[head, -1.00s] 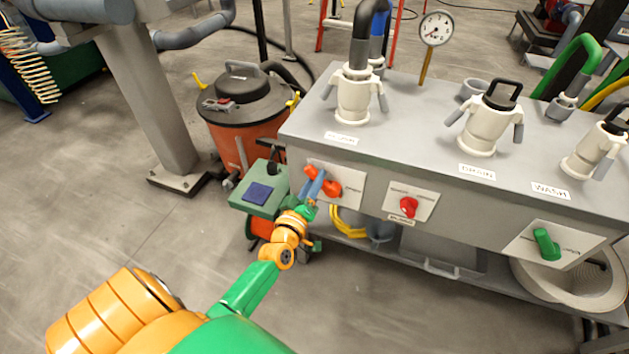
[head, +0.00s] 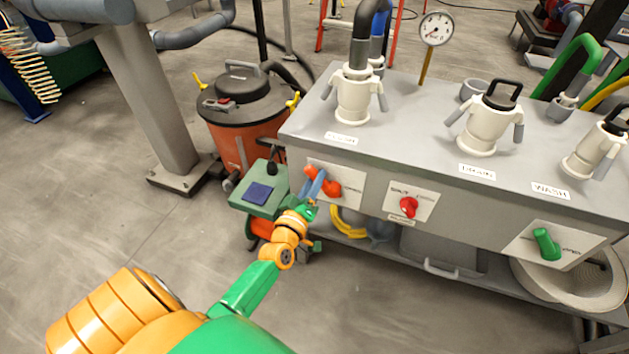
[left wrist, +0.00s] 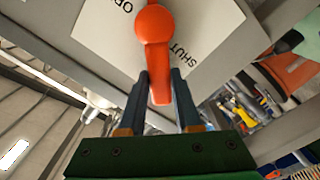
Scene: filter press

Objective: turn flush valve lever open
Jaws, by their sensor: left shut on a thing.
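The orange-red lever (head: 330,187) is on a white plate at the left end of the grey bench front. In the left wrist view the lever (left wrist: 154,30) has a round hub, and its arm runs down between my fingers. The plate (left wrist: 205,28) there reads SHUT on the right and a partly hidden word starting "OP" on the left. My left gripper (head: 313,186) is shut on the lever arm, with one blue-grey finger on each side; it also shows in the left wrist view (left wrist: 161,85). My right gripper is not in view.
A red knob (head: 408,206) and a green lever (head: 547,244) sit farther right on the bench front (head: 460,215). A green box (head: 258,196) stands close left of my gripper, with an orange drum vacuum (head: 240,120) behind.

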